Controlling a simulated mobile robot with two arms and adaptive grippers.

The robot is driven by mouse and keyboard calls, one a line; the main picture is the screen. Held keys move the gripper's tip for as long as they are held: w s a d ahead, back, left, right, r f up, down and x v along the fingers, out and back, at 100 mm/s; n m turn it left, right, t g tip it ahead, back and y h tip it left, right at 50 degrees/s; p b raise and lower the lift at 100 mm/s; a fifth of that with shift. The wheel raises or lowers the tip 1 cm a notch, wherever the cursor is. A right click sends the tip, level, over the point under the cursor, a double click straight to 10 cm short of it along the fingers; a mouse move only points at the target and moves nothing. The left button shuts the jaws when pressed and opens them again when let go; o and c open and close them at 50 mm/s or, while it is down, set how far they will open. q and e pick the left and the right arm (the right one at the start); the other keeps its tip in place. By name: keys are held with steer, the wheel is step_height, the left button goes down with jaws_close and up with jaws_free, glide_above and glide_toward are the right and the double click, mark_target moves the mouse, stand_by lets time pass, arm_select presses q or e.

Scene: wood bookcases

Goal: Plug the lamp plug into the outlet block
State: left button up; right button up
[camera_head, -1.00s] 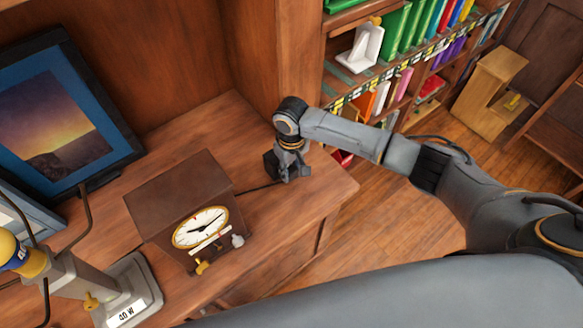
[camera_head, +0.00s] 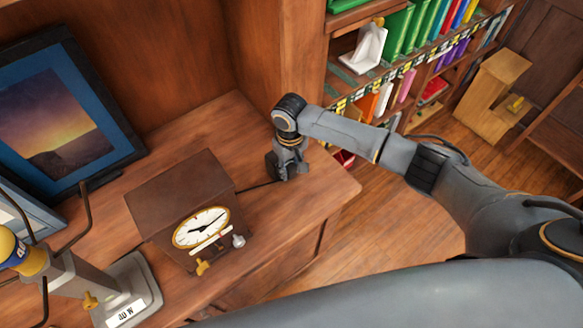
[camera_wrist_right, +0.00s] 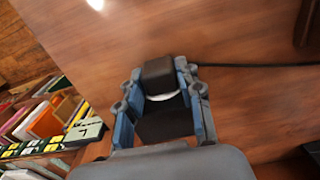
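My right gripper (camera_head: 288,172) points down at the desk, near its right end. In the right wrist view its blue-lined fingers (camera_wrist_right: 160,85) are on both sides of a dark plug (camera_wrist_right: 159,73), apparently gripping it. A black cord runs from there to the right. A second dark block (camera_wrist_right: 165,122), likely the outlet block, shows lower between the fingers; it also shows beside the gripper in the head view (camera_head: 271,165). The gripper hides whether plug and block are joined. The lamp (camera_head: 128,290), with a "40 W" base, stands at lower left. My left gripper is not visible.
A brown box clock (camera_head: 185,210) stands on the desk (camera_head: 285,235) between the lamp and my right gripper. A framed picture (camera_head: 60,125) leans at the back left. A bookcase (camera_head: 385,75) stands beyond the desk's right end.

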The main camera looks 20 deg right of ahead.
steer(key=o, duration=0.3)
steer(key=shift+o, duration=0.2)
step_height(320, 180, up, 12)
stand_by(0.4)
stand_by(0.3)
